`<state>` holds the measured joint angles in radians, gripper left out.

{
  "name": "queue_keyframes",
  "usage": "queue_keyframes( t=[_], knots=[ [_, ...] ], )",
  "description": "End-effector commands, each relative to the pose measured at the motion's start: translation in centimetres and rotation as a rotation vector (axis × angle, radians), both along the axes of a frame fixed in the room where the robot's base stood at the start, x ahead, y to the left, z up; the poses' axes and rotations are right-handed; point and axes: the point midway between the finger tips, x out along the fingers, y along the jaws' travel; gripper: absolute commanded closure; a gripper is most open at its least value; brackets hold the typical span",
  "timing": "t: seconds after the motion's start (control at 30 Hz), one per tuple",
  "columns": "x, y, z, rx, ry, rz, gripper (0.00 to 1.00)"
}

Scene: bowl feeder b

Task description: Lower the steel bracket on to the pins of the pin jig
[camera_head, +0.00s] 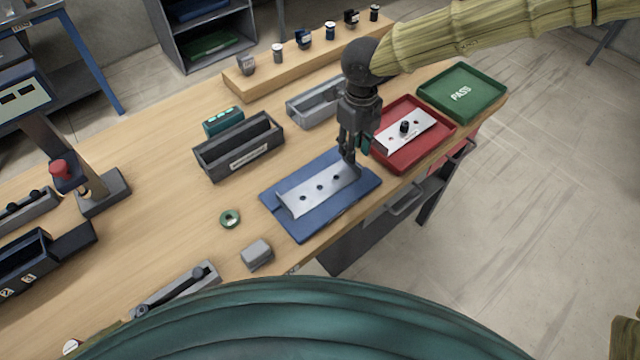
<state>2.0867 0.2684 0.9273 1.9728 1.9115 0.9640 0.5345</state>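The steel bracket (311,192) is a pale metal strip with a row of dark holes. It lies lengthwise over a blue plate (328,221), which looks like the pin jig. I cannot tell whether the bracket rests on the plate or is slightly above it. No pins can be made out; the bracket covers the plate's middle. My gripper (351,167) points down at the bracket's right end, with its fingertips at that end. The fingers are too small and dark to tell whether they are shut on it.
A red tray (419,156) with another metal plate and a black knob stands close right of my gripper. A green PASS tray (482,92) is beyond it. Dark (235,159) and grey (310,108) bins stand behind. A green ring (230,219) and grey block (256,254) lie left.

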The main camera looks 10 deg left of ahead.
Motion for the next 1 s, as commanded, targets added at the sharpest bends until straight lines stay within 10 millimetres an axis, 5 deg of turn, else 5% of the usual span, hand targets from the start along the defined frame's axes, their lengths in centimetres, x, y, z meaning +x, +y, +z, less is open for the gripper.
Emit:
queue_keyframes(
  t=[0.4,0.67,0.83,1.0],
  knots=[
    [-0.4,0.1,-4.5,-0.002,0.001,0.001,0.71],
    [-0.3,0.1,-4.9,-0.001,-0.001,0.0,0.71],
    [-0.3,0.1,-4.9,-0.001,-0.001,0.0,1.0],
    [-0.3,0.1,-4.9,-0.001,-0.001,0.0,1.0]
  ],
)
